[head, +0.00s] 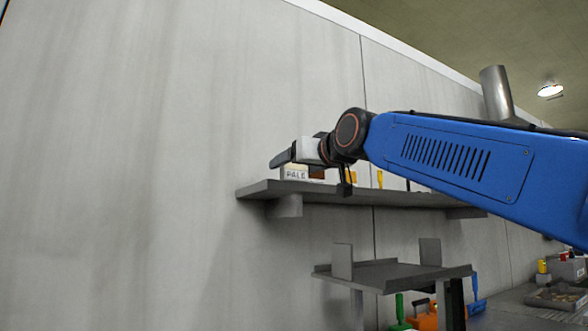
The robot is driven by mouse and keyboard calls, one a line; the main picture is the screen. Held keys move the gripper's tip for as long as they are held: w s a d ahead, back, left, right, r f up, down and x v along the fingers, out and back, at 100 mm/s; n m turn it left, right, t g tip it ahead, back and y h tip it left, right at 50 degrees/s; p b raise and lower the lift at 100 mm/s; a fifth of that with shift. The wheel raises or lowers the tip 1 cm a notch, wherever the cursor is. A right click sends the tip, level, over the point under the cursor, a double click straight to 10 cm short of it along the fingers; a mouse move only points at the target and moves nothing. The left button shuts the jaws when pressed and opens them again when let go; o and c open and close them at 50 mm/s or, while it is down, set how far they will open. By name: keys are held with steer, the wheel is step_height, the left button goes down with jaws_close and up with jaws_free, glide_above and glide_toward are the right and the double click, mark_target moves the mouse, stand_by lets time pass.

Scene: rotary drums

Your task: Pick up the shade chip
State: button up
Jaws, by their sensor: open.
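My gripper (284,158) is at the left end of my blue arm, close over the left part of a grey wall shelf (258,191). It points left and is open. A small light card or block marked "PALE" (295,174) stands on the shelf just below my gripper. A brown patch (316,174) shows right beside it, partly behind the gripper. I cannot tell which of these, if either, is the shade chip. I cannot tell whether the gripper touches anything.
Yellow items, one of them upright (380,178), stand farther right on the shelf, partly behind my arm. Below is a grey stand (385,274) with upright plates. Green, orange and blue tools (425,318) are under it. A grey bin (567,268) is at the far right.

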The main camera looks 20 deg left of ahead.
steer(key=shift+c, duration=0.7)
steer(key=c, duration=1)
steer(key=shift+r, duration=0.1)
